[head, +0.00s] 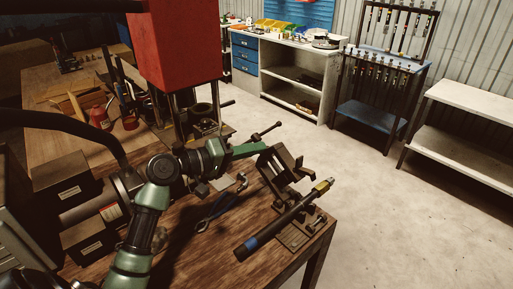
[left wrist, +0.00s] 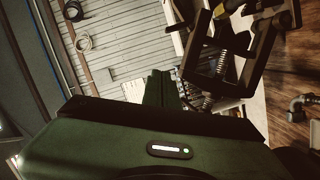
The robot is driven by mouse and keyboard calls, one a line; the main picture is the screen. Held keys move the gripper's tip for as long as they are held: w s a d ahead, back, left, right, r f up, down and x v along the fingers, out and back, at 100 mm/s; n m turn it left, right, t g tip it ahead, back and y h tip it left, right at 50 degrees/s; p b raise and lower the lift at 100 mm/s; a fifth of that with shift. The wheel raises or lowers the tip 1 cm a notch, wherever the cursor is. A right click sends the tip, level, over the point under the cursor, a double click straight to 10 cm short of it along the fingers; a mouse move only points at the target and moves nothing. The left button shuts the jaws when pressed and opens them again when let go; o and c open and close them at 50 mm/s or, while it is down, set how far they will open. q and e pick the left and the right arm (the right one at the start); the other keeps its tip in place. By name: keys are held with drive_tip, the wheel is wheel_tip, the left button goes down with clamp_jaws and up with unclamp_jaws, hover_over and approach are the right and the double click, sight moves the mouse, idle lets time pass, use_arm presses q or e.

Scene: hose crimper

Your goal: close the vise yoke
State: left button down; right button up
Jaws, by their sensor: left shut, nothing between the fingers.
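The dark metal vise yoke (head: 270,172) stands raised and tilted at the back of its base (head: 295,238), near the right corner of the wooden table. A black hose (head: 262,238) with a blue band and a yellow-brass fitting (head: 322,186) lies across the vise. My left gripper (head: 262,147) is shut and empty, its green fingers by the upper end of the yoke. My right gripper is out of view.
A red-headed press (head: 178,45) stands behind my left arm. Shelves and a white bench (head: 475,97) are farther back, across open floor.

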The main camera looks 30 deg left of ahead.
sight(280, 143)
use_arm(q)
drive_tip(key=x, duration=0.8)
drive_tip(key=shift+w+a+f, duration=0.15)
drive_tip(key=shift+a, duration=0.05)
drive_tip(key=d, duration=0.1)
drive_tip(key=s+d+f, duration=0.1)
drive_tip(key=d, duration=0.1)
drive_tip(key=shift+s+d+f, duration=0.1)
drive_tip(key=shift+s+f, duration=0.25)
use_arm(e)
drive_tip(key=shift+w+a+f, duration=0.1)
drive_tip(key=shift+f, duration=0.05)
